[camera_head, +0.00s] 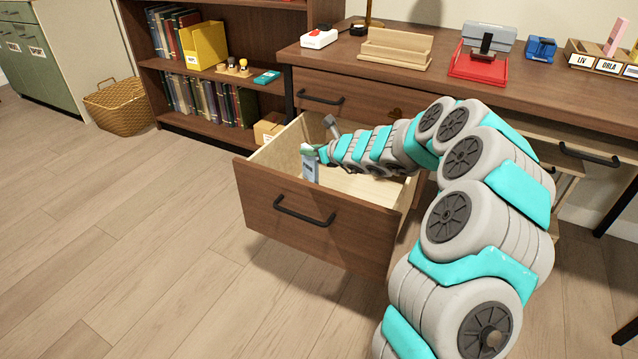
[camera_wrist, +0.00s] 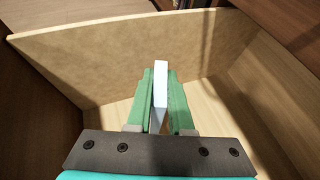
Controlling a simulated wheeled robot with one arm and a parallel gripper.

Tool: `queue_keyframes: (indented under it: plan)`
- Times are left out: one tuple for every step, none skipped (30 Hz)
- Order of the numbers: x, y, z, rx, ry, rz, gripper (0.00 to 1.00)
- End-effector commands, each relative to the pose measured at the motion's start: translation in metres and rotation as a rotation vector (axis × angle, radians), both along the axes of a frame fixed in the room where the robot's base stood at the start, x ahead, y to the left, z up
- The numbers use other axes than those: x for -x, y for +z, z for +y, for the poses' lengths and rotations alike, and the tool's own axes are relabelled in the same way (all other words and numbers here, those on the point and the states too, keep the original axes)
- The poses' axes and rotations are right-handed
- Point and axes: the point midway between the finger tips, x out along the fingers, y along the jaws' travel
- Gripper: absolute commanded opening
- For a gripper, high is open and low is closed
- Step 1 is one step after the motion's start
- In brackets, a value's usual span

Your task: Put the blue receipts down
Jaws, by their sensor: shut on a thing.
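The blue receipts (camera_head: 310,165) show as a small upright pale-blue and white piece inside the open drawer (camera_head: 290,225) of the desk. In the wrist view the receipts (camera_wrist: 160,82) are a thin, pale edge between the two green fingers. My gripper (camera_head: 318,151) is shut on them and reaches into the drawer; it also shows in the wrist view (camera_wrist: 160,100). The drawer floor (camera_wrist: 205,105) looks bare around the fingers. I cannot tell whether the receipts touch the floor.
The desk top (camera_head: 440,80) carries a wooden tray (camera_head: 395,48), a red tray (camera_head: 478,68) and a blue hole punch (camera_head: 541,48). A bookshelf (camera_head: 150,60) stands behind at left, with a wicker basket (camera_head: 118,106) beside it. The floor at left is clear.

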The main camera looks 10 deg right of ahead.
Motion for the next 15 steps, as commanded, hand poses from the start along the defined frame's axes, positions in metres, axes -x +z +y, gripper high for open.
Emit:
queue_keyframes:
  plan:
    - [0.000,-0.012,0.001,-0.003,0.000,0.002,0.00]
    - [0.000,-0.015,0.001,-0.003,0.000,0.002,0.00]
    - [0.000,-0.019,0.001,-0.001,0.000,0.001,0.00]
    - [0.000,-0.021,0.001,-0.001,0.000,0.001,0.00]
    - [0.000,-0.023,0.001,-0.002,0.000,0.000,0.00]
    - [0.000,-0.025,0.001,-0.001,0.000,-0.001,0.00]
    - [0.000,-0.028,0.000,-0.001,0.000,-0.001,0.00]
    - [0.000,-0.031,0.000,-0.002,-0.001,0.000,0.00]
    - [0.000,-0.037,0.000,-0.002,-0.001,0.000,0.00]
    - [0.000,-0.041,0.000,-0.003,-0.001,0.001,0.00]
    - [0.000,-0.046,0.000,-0.002,-0.001,0.001,0.00]
    - [0.000,-0.052,0.000,-0.002,-0.001,0.001,0.00]
    - [0.000,-0.055,0.000,-0.002,-0.001,0.001,0.00]
    - [0.000,-0.058,0.000,-0.002,-0.001,0.001,0.00]
    - [0.000,-0.061,0.000,-0.002,-0.001,0.001,0.00]
